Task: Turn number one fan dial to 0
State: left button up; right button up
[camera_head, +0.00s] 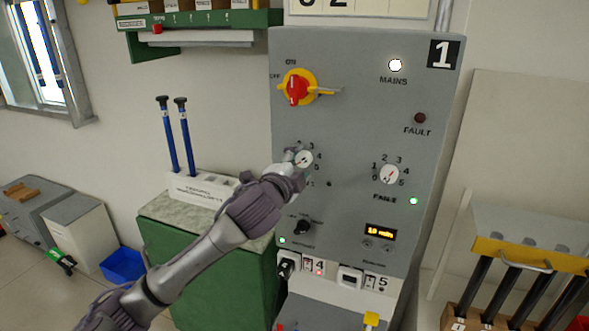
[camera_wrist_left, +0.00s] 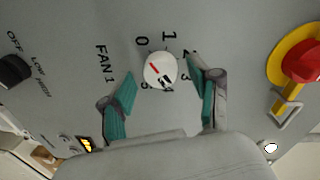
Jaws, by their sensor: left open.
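The number one fan dial is a round white knob (camera_head: 303,159) on the grey control panel (camera_head: 350,120). In the left wrist view the dial (camera_wrist_left: 160,70) shows beside the FAN 1 label, ringed by digits. Its red mark lies on the upper-left part, on the side of 0 and 5; a dark mark lies toward 4. I cannot tell the exact setting. My left gripper (camera_head: 293,160) is at the panel in front of the dial. Its teal fingers (camera_wrist_left: 163,72) are open, one on each side of the dial, with gaps visible. My right gripper is not in view.
A second dial (camera_head: 389,175) sits to the right. A red and yellow switch (camera_head: 297,88) with a protruding handle is above. A black selector knob (camera_head: 302,228) is below. A green cabinet (camera_head: 160,228) with a white rod holder (camera_head: 203,188) stands left of the panel.

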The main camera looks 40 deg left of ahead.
pick_arm(q)
jog(key=v, duration=1.2)
jog(key=shift+w+a, duration=0.1)
jog(key=shift+w, duration=0.05)
